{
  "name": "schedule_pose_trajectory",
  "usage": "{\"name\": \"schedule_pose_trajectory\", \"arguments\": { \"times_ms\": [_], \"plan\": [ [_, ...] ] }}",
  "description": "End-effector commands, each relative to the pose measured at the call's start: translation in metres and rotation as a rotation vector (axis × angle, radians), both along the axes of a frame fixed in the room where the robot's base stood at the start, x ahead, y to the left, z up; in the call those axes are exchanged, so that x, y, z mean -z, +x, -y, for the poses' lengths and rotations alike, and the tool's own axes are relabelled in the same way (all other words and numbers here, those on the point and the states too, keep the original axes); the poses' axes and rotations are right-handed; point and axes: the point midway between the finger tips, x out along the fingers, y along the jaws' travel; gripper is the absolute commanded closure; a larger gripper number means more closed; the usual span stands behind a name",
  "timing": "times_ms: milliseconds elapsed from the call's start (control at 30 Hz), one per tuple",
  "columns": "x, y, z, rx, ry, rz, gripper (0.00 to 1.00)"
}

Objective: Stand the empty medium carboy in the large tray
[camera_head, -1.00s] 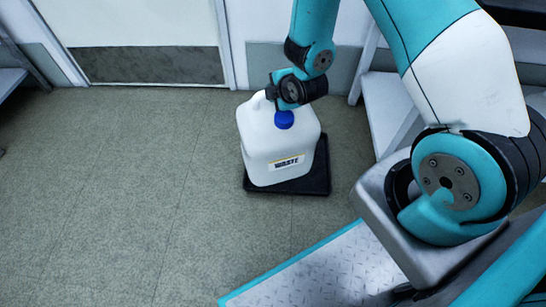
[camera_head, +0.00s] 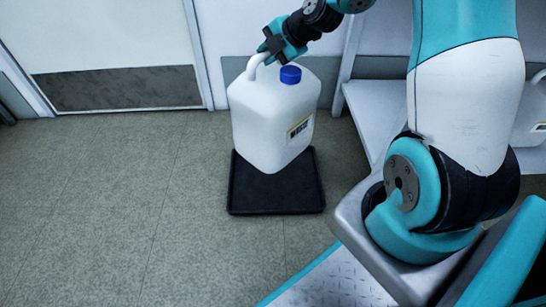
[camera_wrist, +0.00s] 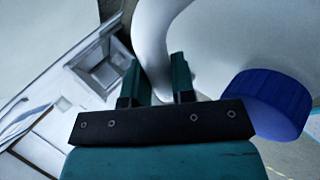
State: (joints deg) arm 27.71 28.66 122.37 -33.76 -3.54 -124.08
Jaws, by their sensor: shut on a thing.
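A white carboy (camera_head: 268,115) with a blue cap (camera_head: 290,75) and a yellow-edged label hangs roughly upright from my gripper (camera_head: 266,54). My gripper is shut on its handle at the top left. In the wrist view, the fingers of my gripper (camera_wrist: 155,83) stand on both sides of the white handle (camera_wrist: 150,40), with the blue cap (camera_wrist: 268,100) to the right. A black tray (camera_head: 275,208) lies on the floor beneath the carboy. The carboy appears raised above it and hides the tray's back part. The gap is hard to judge.
A white door (camera_head: 110,40) and wall stand behind. A white shelf (camera_head: 376,115) is at the right, with another white container (camera_head: 528,125) partly visible at the right edge. Open floor (camera_head: 110,210) lies to the left of the tray.

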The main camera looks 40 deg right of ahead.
Motion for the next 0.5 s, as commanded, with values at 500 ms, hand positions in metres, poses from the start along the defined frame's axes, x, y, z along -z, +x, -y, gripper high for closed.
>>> {"name": "schedule_pose_trajectory", "arguments": {
  "times_ms": [500],
  "plan": [
    [0.134, 0.0, -0.001, 0.001, 0.002, -0.002, 1.0]
  ]
}}
